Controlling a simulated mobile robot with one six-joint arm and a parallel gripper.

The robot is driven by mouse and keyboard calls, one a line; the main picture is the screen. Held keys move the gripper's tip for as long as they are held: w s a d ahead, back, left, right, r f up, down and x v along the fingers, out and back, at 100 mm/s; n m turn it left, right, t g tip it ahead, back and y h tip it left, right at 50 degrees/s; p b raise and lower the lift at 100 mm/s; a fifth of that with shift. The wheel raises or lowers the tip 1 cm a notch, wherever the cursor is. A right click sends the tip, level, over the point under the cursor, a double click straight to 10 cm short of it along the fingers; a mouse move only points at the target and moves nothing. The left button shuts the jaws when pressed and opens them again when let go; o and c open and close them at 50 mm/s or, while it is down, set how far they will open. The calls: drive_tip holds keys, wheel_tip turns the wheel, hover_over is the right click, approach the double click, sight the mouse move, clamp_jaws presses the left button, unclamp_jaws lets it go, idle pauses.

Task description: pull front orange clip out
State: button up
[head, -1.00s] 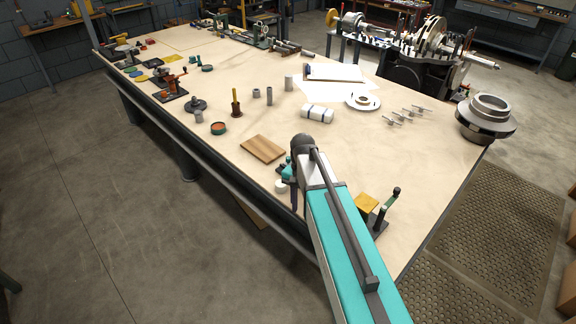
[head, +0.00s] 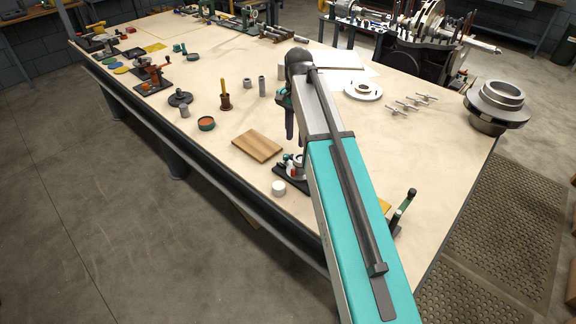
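My gripper (head: 290,122) hangs from the end of my arm, its dark fingers pointing down above the near part of the workbench. I see it nearly edge-on, so its opening is unclear. Below it, a small assembly (head: 292,166) on a dark base shows a little red-orange, teal and white. My arm partly covers it. I cannot make out a front orange clip for certain. An orange-red device (head: 153,74) stands on a dark plate at the far left, well apart from my gripper.
A wooden board (head: 258,145) and a white cylinder (head: 278,188) lie near the front edge of the workbench (head: 215,165). A dark cup with a yellow handle (head: 225,98) stands behind. Several T-handled pieces (head: 412,102) and a large flanged ring (head: 497,100) are at right.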

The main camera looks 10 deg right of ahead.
sight(293, 170)
drive_tip(key=shift+a+f, duration=0.1)
drive_tip(key=shift+a, duration=0.15)
drive_tip(key=shift+a+f+p, duration=0.1)
drive_tip(key=shift+f+p, duration=1.65)
drive_tip(key=shift+f, duration=5.05)
clamp_jaws()
